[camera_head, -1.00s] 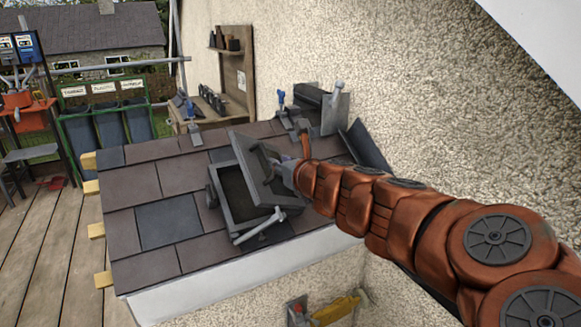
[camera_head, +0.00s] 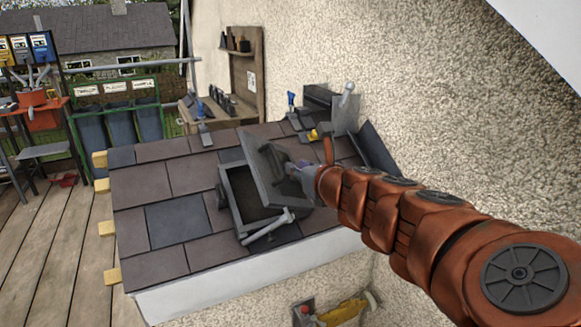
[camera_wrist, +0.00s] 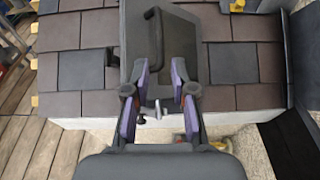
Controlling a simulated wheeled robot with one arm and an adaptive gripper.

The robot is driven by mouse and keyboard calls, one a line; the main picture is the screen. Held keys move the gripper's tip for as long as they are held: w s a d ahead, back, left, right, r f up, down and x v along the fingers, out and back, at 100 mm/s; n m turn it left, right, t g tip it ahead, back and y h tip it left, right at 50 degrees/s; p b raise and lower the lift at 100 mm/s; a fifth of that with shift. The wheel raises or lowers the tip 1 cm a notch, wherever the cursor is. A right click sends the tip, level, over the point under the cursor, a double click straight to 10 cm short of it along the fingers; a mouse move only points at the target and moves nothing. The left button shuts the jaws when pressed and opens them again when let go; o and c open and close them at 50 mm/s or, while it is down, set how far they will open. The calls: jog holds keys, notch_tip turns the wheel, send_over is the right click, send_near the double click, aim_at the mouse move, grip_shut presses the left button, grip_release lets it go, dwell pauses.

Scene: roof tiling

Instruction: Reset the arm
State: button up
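My gripper (camera_head: 298,170) is beside the raised lid (camera_head: 268,160) of a roof window, at the end of my orange arm. In the wrist view my gripper (camera_wrist: 160,72) has its two purple-padded fingers apart, with no object held between them. The lid (camera_wrist: 200,40) lies beyond the fingertips there, with a dark handle (camera_wrist: 154,38) on it. The window frame (camera_head: 237,220) is set in the tiled roof, and its lid stands tilted open. In the head view the fingertips are small and partly hidden, so contact with the lid cannot be told.
Brown tiles (camera_head: 140,185) with some darker ones cover the small roof. A rough wall (camera_head: 430,120) rises on the right, close to my arm. Tools and a grey box (camera_head: 322,98) sit at the roof's upper edge.

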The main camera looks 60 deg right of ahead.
dwell(0.4)
jog(key=w+a+f+n+g+y+p, duration=0.15)
jog(key=w+a+n+y, duration=0.35)
jog(key=a+n, duration=0.55)
jog(key=w+a+f+n+g+y+p, duration=0.1)
jog(key=w+a+f+n+y+p, duration=0.35)
jog(key=a, duration=0.85)
jog(key=s+a+f+n+g+y+p, duration=0.3)
jog(key=s+a+n+g, duration=0.55)
jog(key=a+n, duration=0.7)
jog(key=s+d+n+g+h+p, duration=0.1)
jog(key=s+d+n+g+h, duration=0.2)
jog(key=s+n, duration=0.8)
jog(key=shift+s+d+f+g+h+p, duration=0.15)
jog(key=shift+d+f+g+h+p, duration=0.2)
jog(key=shift+g+h, duration=0.45)
jog(key=shift+n, duration=0.25)
